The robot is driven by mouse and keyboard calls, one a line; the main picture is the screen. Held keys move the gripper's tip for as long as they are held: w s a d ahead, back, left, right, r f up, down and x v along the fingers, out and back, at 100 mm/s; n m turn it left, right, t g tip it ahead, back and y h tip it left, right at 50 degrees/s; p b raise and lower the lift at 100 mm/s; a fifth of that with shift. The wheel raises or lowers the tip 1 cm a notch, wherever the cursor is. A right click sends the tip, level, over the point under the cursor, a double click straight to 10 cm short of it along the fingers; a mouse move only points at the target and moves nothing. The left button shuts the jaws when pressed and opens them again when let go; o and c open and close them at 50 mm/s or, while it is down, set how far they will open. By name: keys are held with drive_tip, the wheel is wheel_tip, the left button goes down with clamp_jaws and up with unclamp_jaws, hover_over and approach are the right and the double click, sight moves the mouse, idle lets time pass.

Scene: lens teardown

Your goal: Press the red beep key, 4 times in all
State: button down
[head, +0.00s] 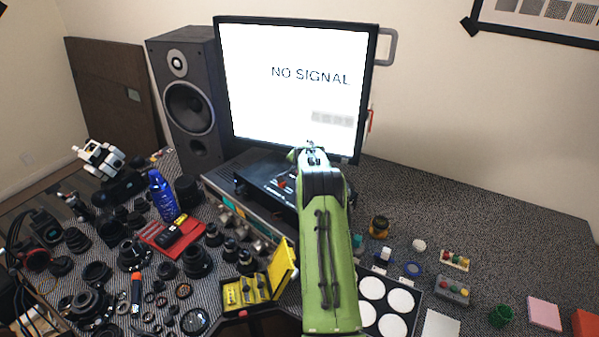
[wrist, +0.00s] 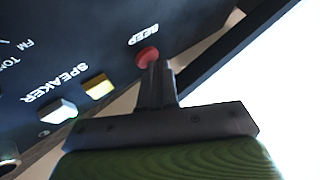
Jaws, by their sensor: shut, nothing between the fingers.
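In the head view my green arm reaches up to the black device (head: 250,186) below the monitor, and my gripper (head: 311,148) shows at the arm's far end.
On the panel a yellow key (wrist: 98,86) and a white key (wrist: 58,111) sit near the SPEAKER lettering. A monitor (head: 290,80) reading NO SIGNAL stands behind, a speaker (head: 188,100) to its left. Lenses crowd the left of the table; the right back is clearer.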

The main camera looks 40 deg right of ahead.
drive_tip(key=shift+f, duration=0.15)
idle(0.3)
drive_tip(key=shift+r, duration=0.85)
drive_tip(key=shift+r+p, duration=1.65)
drive_tip(key=shift+r, duration=0.95)
drive_tip(key=shift+f, duration=0.1)
